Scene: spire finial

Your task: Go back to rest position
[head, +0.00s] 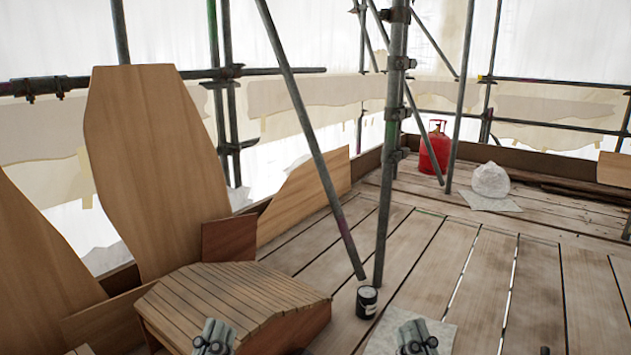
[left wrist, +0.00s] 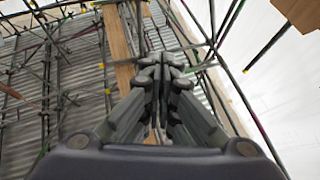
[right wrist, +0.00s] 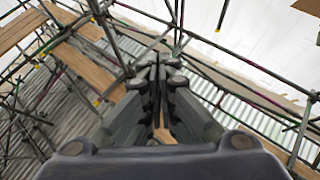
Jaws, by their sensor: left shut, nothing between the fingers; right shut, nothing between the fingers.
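My left gripper (head: 214,338) shows at the bottom of the head view, in front of the slatted wooden box. It also fills the middle of the left wrist view (left wrist: 160,75), with its fingers together and nothing between them. My right gripper (head: 415,338) shows at the bottom of the head view, over a pale sheet on the planks. In the right wrist view (right wrist: 158,75) its fingers are together and empty. Both grippers point upward and are apart from each other.
The slatted wooden box (head: 235,300) stands at the lower left. A dark tin (head: 367,302) stands on the planks (head: 480,270) near sloping scaffold poles (head: 391,150). Wooden panels (head: 150,160) lean at the left. A red gas bottle (head: 434,153) and a white sack (head: 491,180) stand farther back.

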